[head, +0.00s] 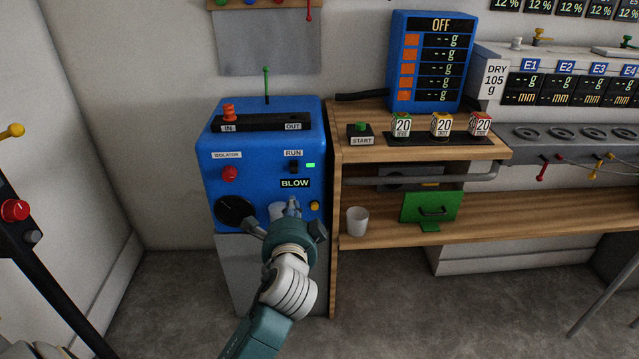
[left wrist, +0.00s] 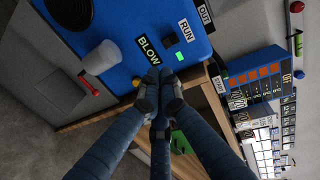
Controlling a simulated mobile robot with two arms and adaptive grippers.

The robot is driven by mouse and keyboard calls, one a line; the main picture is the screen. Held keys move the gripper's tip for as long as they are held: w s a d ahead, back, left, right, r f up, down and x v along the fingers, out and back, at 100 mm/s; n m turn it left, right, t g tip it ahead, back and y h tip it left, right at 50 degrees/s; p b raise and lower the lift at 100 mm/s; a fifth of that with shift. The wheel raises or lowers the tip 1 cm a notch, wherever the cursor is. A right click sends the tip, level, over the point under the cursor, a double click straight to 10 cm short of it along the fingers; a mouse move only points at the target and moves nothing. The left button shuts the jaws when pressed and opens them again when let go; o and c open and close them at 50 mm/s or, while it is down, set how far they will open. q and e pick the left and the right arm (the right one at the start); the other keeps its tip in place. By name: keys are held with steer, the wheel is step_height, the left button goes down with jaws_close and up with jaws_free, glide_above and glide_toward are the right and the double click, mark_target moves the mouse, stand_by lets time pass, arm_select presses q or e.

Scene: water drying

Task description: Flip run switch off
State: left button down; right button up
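The run switch (head: 293,167) is a small black switch under the RUN label on the front of the blue machine (head: 260,140). A green light (head: 311,165) glows beside it, above a lit BLOW sign (head: 295,183). The switch also shows in the left wrist view (left wrist: 170,39); its exact position is too small to tell. My left gripper (head: 293,208) is in front of the panel, below the switch and the BLOW sign. In the left wrist view its fingertips (left wrist: 160,80) are together with nothing visible between them, just below the BLOW sign. My right gripper is out of view.
A pale cylinder (left wrist: 100,57) sticks out near my gripper. The wooden shelf (head: 375,232) to the right holds a white cup (head: 357,221).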

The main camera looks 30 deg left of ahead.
arm_select(q)
steer(key=shift+r, duration=0.35)
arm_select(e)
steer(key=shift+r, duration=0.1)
arm_select(q)
steer(key=b, duration=0.2)
glide_toward(294, 167)
steer(key=w+a+f, duration=0.3)
steer(key=w, duration=0.2)
steer(key=shift+w+a+f+b, duration=0.2)
steer(key=shift+w+a+b, duration=0.05)
steer(key=shift+a+b, duration=0.05)
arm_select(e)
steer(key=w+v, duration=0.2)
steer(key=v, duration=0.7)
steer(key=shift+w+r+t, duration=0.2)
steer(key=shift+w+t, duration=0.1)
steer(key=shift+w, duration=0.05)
arm_select(q)
steer(key=shift+f, duration=0.1)
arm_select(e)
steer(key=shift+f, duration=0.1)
